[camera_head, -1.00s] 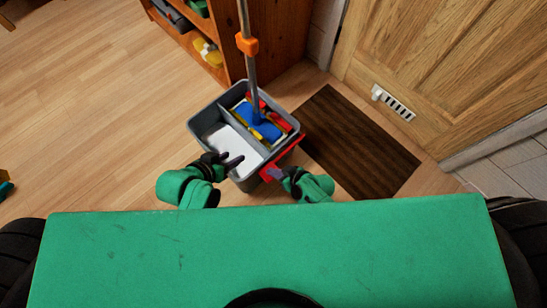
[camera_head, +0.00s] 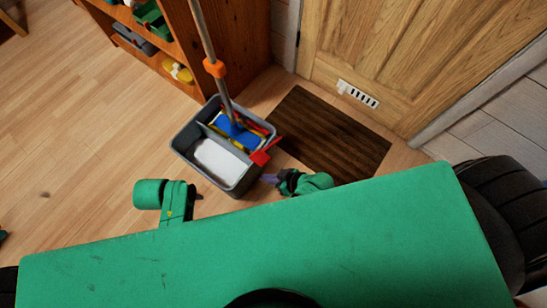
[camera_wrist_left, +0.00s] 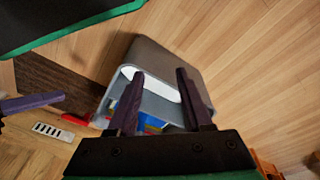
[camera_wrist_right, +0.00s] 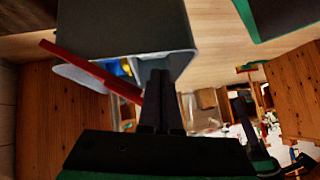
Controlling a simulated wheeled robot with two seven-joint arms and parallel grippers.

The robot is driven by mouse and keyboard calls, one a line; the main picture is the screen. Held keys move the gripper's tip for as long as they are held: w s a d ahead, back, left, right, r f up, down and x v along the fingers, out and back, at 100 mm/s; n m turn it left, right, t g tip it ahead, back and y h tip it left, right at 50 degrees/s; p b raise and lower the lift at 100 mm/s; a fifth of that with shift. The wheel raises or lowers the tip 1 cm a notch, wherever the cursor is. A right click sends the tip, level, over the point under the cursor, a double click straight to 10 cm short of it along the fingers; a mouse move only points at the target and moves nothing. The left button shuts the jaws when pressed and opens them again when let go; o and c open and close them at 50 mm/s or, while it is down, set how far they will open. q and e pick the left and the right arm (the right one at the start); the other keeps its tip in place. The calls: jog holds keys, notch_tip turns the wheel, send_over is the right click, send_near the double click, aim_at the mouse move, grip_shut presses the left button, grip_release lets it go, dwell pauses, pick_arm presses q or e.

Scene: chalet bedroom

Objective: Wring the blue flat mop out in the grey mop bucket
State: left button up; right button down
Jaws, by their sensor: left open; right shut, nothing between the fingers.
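The grey mop bucket (camera_head: 178,146) stands on the wood floor in the head view. Its near compartment holds something white, and a divider separates it from the far one. The blue flat mop (camera_head: 234,132) sits in the far compartment among red and yellow parts, its tilted handle rising with an orange collar (camera_head: 214,68). A red lever (camera_head: 262,157) sticks out at the bucket's right side. My right gripper (camera_head: 270,179) is shut and empty, just below the lever at the bucket's near-right corner. My left gripper (camera_wrist_left: 159,73) is open and empty, left of and nearer than the bucket.
A wooden shelf (camera_head: 240,45) stands behind the bucket, with yellow and green items on it. A dark mat (camera_head: 335,140) lies to the right, before a wooden door (camera_head: 400,50). The floor on the left is mostly clear.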

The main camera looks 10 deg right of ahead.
pick_arm(q)
jog(key=f, duration=0.3)
jog(key=shift+s+a+f+p, duration=0.35)
jog(key=shift+p, duration=0.05)
pick_arm(e)
jog(key=v, duration=0.3)
jog(key=shift+s+a+r, duration=0.1)
jog(key=shift+s+r, duration=0.1)
